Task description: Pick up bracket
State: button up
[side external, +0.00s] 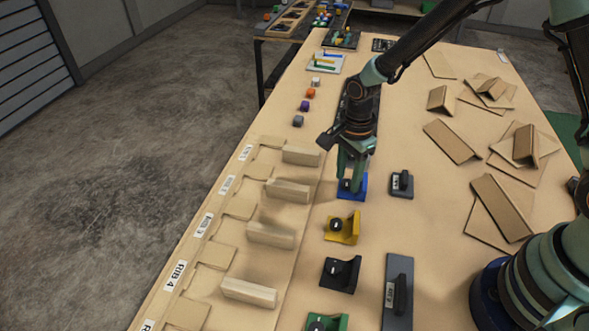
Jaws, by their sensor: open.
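A blue bracket (358,192) lies on the wooden table, partly hidden by my gripper. My gripper (351,177) points down over it with its jaws open, the green fingers right at the bracket's upright part. I cannot tell whether the fingers touch it. A yellow bracket (347,229), a black bracket (341,273) and a green bracket (328,322) stand in a row nearer the camera, the green one cut off by the frame's bottom edge.
Wooden rib blocks (287,190) stand in a row on the left beside labelled slots. Folded brown angle pieces (502,205) cover the right side. Small coloured knobs (310,93) sit farther back.

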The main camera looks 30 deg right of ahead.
jog(key=shift+f, duration=0.5)
grip_shut()
jog(key=shift+r, duration=0.1)
